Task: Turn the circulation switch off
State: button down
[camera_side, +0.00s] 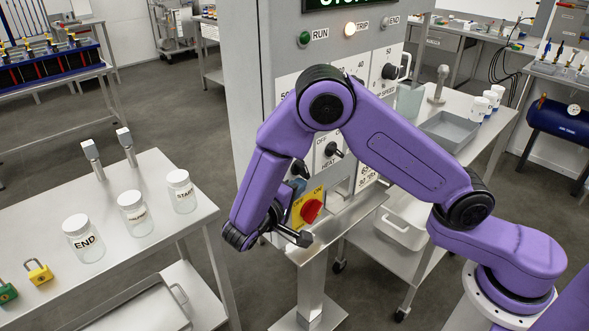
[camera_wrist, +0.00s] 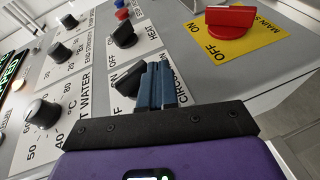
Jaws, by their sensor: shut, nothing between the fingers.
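The circulation switch is a black rotary knob (camera_wrist: 128,78) on a white label plate, lettered "CIRCU..." at its right in the wrist view. My gripper (camera_wrist: 155,82) has its blue fingers together beside this knob, overlapping its right end. Nothing is between the fingers. I cannot tell whether they touch the knob. The fingers hide part of the knob and its lettering, so I cannot tell whether it points to ON or OFF. In the side view, my gripper (camera_side: 297,186) is at the lower front of the control panel, largely hidden by my arm.
The red main switch (camera_wrist: 231,17) on its yellow plate is close by; it also shows in the side view (camera_side: 312,211). The black heat knob (camera_wrist: 123,35) and the hot water dial (camera_wrist: 42,112) are neighbours. A table with labelled jars (camera_side: 133,213) stands at left.

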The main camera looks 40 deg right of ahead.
jog(key=shift+a, duration=0.1)
jog(key=w+a+f+v, duration=0.1)
jog(key=f+v, duration=0.2)
jog(key=v, duration=1)
jog(key=s+d+f+n+t, duration=0.3)
jog(key=s+n+t, duration=0.3)
jog(key=n+t, duration=0.4)
jog(key=shift+n+t, duration=0.3)
jog(key=x, duration=0.4)
jog(key=s+d+x, duration=0.1)
jog(key=x, duration=0.7)
jog(key=shift+s+d+f, duration=0.1)
jog(key=shift+d, duration=0.2)
jog(key=shift+d+y, duration=0.3)
jog(key=shift+d, duration=0.1)
